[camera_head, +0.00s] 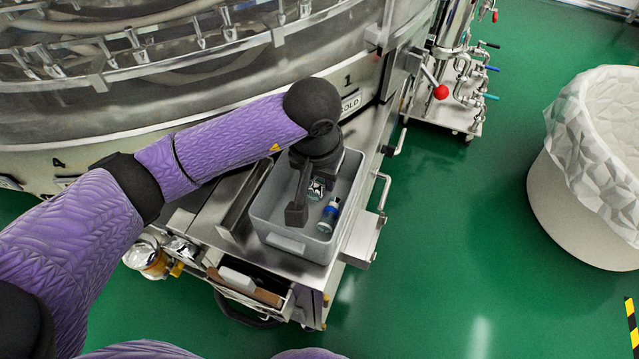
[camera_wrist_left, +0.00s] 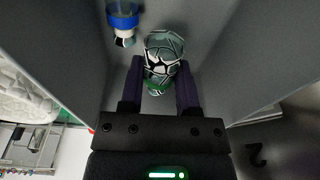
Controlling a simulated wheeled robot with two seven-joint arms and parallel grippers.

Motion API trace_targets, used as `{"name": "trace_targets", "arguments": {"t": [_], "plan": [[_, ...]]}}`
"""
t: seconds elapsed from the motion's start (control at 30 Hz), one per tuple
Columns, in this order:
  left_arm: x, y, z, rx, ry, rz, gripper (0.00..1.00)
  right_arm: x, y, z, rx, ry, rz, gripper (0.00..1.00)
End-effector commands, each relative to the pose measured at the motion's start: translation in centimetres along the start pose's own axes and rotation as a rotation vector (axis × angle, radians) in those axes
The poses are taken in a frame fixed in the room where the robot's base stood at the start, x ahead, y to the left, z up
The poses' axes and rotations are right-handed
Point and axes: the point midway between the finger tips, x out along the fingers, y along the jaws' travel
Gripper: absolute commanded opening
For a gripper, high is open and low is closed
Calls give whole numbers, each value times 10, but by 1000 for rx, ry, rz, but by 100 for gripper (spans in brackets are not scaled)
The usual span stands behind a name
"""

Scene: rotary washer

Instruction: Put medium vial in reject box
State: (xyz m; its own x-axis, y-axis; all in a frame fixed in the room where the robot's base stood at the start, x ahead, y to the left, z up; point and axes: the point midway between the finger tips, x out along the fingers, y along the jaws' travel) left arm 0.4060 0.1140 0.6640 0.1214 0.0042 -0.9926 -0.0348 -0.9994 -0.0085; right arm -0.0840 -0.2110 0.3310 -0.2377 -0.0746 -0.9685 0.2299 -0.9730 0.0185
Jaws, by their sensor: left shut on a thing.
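A grey open box (camera_head: 283,242) sits on the metal shelf of the washer. My left gripper (camera_head: 308,196) reaches down into it. In the left wrist view my left gripper (camera_wrist_left: 160,80) is shut on a clear vial (camera_wrist_left: 163,52) with black-and-white markings and a green end, held between the two fingers. The vial (camera_head: 317,188) shows only partly in the head view. A second vial (camera_head: 329,213) with a blue band lies in the box beside it, apart from the fingers; it also shows in the wrist view (camera_wrist_left: 122,22). I cannot tell their sizes apart surely. My right gripper is out of view.
The washer's round glass housing (camera_head: 60,120) stands behind the box. A large white lined bin (camera_head: 580,210) stands on the green floor at right. A pipe stand with a red knob (camera_head: 441,92) is at the back. An open drawer (camera_head: 247,288) lies below the box.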

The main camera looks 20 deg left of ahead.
Motion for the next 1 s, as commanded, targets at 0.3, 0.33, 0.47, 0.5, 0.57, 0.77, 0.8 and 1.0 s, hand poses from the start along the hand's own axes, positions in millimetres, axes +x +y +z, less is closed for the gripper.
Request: {"name": "trace_targets", "arguments": {"t": [0.3, 0.33, 0.47, 0.5, 0.57, 0.77, 0.8, 1.0], "plan": [[11, 0, 1, 0, 1, -1, 0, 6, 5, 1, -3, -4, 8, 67], [12, 0, 1, 0, 1, 0, 0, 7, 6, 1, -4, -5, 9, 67], [16, 0, 2, -1, 0, 0, 0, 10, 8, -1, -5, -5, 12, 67], [18, 0, 2, -1, 0, 0, 0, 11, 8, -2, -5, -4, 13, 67], [20, 0, 2, -1, -1, 0, 0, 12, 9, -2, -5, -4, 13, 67], [20, 0, 3, -1, 0, 0, 64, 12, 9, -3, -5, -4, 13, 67], [20, 0, 3, -1, 0, 0, 73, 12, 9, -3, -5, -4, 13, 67], [20, 0, 3, -1, 0, 0, 76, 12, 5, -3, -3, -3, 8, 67]]}}
